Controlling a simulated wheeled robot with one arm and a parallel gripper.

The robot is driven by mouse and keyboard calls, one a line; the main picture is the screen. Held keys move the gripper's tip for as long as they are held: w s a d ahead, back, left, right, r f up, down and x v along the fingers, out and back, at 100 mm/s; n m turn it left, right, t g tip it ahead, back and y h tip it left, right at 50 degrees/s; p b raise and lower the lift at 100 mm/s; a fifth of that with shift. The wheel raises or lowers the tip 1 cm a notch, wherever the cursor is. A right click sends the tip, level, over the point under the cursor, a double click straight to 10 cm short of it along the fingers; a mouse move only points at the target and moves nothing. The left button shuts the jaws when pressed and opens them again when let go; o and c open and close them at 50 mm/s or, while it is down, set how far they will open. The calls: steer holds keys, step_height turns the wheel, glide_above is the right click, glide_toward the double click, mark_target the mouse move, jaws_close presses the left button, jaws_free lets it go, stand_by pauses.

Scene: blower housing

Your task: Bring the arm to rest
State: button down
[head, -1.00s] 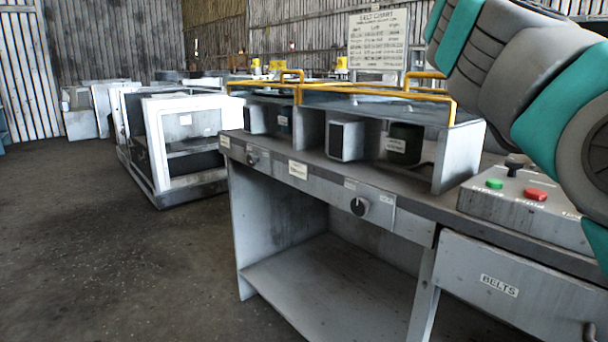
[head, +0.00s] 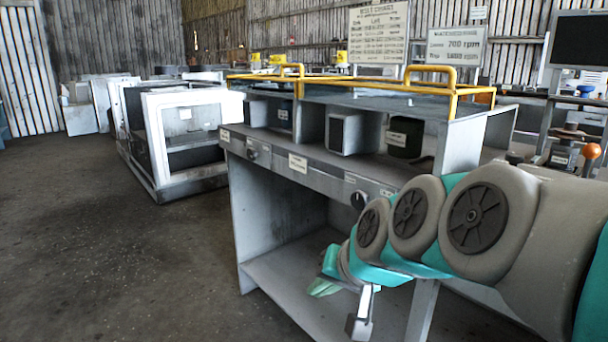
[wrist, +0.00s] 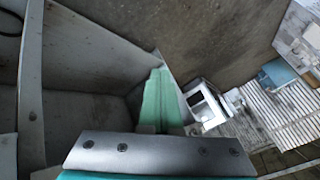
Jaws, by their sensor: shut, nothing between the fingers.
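My gripper (head: 323,288) is at the end of my arm, low in front of the open bay of the grey workbench (head: 290,163). Its teal fingers are small and partly hidden by my wrist in the head view. In the wrist view the gripper (wrist: 158,95) shows its green fingers close together, with nothing held between them. The arm reaches in from the right edge, bent and below the bench top, in front of the bench's right part. It hides the drawer and the button box there.
Yellow rails (head: 440,88) top the bench housing. A lower shelf (head: 275,275) lies under the bench. A white-framed machine (head: 165,140) stands at the left behind. A sign (head: 455,45) and a monitor (head: 580,38) are at the right. The floor (head: 90,240) at left is clear.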

steer(key=s+d+f+g+h, duration=0.1)
steer(key=s+d+f, duration=0.3)
steer(key=s, duration=0.4)
steer(key=s+d+f+n+g+h, duration=0.1)
steer(key=s+d+f+g+h, duration=0.1)
steer(key=s+d+f+g, duration=0.2)
steer(key=s+d+f+g+h, duration=0.1)
steer(key=s+d+f+g, duration=0.2)
steer(key=s+f, duration=0.4)
steer(key=s+d, duration=0.1)
steer(key=s, duration=0.3)
steer(key=shift+s+d+f+n+h, duration=0.2)
steer(key=shift+s+n+h, duration=0.1)
steer(key=shift+n, duration=0.1)
